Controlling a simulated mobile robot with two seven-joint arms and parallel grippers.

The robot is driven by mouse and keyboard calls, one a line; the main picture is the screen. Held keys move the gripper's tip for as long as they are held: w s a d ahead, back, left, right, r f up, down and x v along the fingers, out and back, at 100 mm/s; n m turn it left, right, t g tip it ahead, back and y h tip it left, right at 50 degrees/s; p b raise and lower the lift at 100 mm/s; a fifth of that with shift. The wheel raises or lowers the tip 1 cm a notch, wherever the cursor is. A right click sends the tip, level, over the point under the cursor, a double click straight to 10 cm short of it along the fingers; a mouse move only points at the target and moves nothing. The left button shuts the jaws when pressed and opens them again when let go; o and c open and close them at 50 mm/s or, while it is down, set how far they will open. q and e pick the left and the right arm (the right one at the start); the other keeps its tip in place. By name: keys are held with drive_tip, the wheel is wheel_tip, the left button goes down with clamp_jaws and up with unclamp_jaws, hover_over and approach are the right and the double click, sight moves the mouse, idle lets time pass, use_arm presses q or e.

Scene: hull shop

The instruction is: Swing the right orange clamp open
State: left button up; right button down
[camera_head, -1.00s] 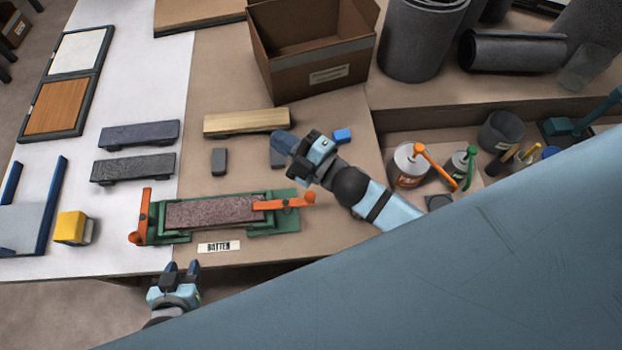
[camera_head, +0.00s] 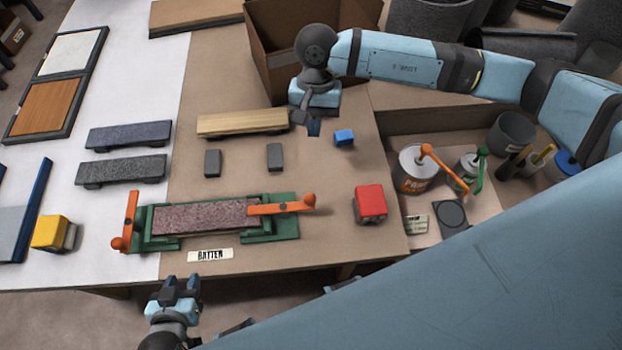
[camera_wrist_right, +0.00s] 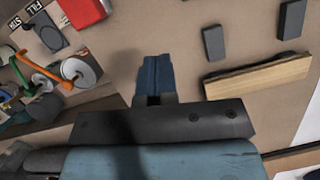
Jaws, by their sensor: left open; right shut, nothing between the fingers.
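The right orange clamp (camera_head: 281,207) lies across the right end of the speckled batten (camera_head: 205,217) in the green fixture (camera_head: 289,230), its round knob pointing right. The left orange clamp (camera_head: 130,220) stands roughly crosswise at the fixture's left end, clear of the batten's top. My right gripper (camera_head: 314,128) is shut and empty, beyond the fixture and above the bench near a blue block. In the right wrist view its fingers (camera_wrist_right: 157,75) are together over bare bench. My left gripper (camera_head: 181,283) is open and empty, in front of the bench edge below the fixture.
A red block (camera_head: 370,203) stands right of the fixture, a yellow block (camera_head: 51,233) to its left. Two small grey blocks (camera_head: 275,156) and a wooden plank (camera_head: 243,123) lie behind it. Cans with orange and green handles (camera_head: 418,168) stand in the right tray.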

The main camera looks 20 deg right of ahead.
idle(0.3)
drive_tip(key=s+a+f+p, duration=0.3)
drive_tip(key=s+f, duration=0.3)
drive_tip(key=f, duration=0.4)
drive_tip(key=shift+a+f, duration=0.15)
